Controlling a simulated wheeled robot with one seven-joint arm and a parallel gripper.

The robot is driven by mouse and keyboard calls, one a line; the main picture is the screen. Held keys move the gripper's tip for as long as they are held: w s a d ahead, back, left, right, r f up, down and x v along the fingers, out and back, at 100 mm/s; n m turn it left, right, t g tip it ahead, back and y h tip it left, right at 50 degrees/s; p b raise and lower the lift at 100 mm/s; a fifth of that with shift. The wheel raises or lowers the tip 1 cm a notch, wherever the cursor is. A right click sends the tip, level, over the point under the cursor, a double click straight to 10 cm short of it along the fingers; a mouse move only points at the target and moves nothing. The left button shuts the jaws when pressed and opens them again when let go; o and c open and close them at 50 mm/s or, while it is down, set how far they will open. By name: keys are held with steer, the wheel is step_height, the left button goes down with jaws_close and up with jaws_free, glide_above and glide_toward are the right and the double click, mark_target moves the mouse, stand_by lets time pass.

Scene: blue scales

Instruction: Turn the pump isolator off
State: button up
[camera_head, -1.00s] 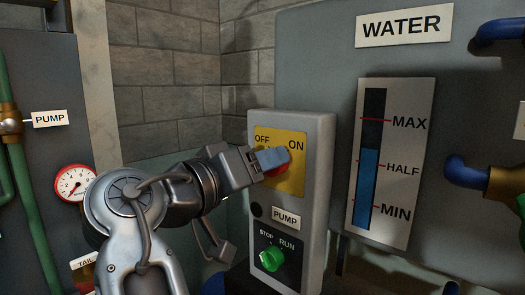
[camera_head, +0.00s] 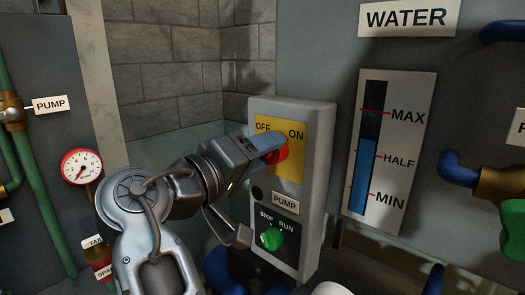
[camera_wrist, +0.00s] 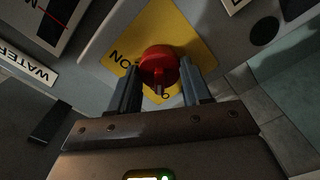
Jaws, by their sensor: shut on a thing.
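The pump isolator is a red rotary knob (camera_head: 282,154) on a yellow plate (camera_head: 292,172) marked OFF at left and ON at right, high on a grey box. My gripper (camera_head: 275,146) reaches it from the left, and a blue-grey finger covers part of the knob. In the wrist view the red knob (camera_wrist: 159,64) sits between the two fingers of my gripper (camera_wrist: 160,80), which is shut on it. The ON label shows beside one finger there; the OFF label is mostly hidden. I cannot tell exactly which mark the knob points to.
Below the isolator, a PUMP label (camera_head: 285,203) and a green STOP/RUN switch (camera_head: 271,238) share the grey box (camera_head: 318,180). A WATER level gauge (camera_head: 388,150) is to the right. A round gauge (camera_head: 82,167) and green pipes (camera_head: 38,180) are at left.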

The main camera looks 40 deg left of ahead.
steer(key=o, duration=1.1)
steer(key=shift+c, duration=0.2)
steer(key=s+b, duration=0.2)
steer(key=s, duration=0.5)
steer(key=shift+s+a, duration=0.3)
steer(key=shift+s, duration=0.1)
steer(key=shift+s, duration=0.1)
